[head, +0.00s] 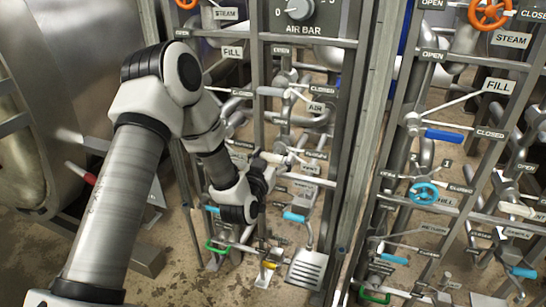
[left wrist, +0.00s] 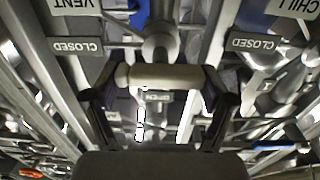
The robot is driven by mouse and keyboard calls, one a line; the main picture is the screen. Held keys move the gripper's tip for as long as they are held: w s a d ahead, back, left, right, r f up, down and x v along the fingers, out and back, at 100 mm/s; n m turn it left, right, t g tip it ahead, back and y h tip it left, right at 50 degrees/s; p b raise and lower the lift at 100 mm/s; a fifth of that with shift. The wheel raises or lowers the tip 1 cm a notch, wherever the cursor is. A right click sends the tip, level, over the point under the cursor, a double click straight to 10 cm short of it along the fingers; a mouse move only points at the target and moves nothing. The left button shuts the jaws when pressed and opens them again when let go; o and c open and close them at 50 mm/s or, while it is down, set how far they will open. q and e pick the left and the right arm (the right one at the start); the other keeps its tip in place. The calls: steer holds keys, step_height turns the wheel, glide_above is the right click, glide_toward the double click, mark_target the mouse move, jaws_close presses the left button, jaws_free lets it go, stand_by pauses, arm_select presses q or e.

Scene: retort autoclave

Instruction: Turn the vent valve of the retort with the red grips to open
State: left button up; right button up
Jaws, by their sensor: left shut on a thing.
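The retort (head: 95,75) is the big steel vessel at the left of the head view, with a red grip (head: 89,178) on a lever. My left gripper (head: 268,168) is at the left pipe panel. In the left wrist view its dark fingers (left wrist: 161,84) are shut on the cream grip of a valve lever (left wrist: 165,75). The lever's hub is just above the grip. A VENT sign (left wrist: 76,5) and a CLOSED plate (left wrist: 75,47) are on the left, upside down. My right gripper is in neither view.
Steel posts and pipes crowd round the gripper. Another CLOSED plate (left wrist: 253,45) and a CHILL sign (left wrist: 296,6) are at its side. Below are cyan grips (head: 294,216) and a green one (head: 215,247). A second panel with a blue grip (head: 444,135) stands right.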

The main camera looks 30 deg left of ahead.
arm_select(q)
steer(key=shift+n, duration=0.3)
steer(key=shift+a+n+b, duration=0.15)
steer(key=shift+n+b, duration=0.65)
steer(key=shift+n, duration=1.8)
steer(key=o, duration=1)
steer(key=v, duration=0.7)
steer(key=shift+s, duration=0.25)
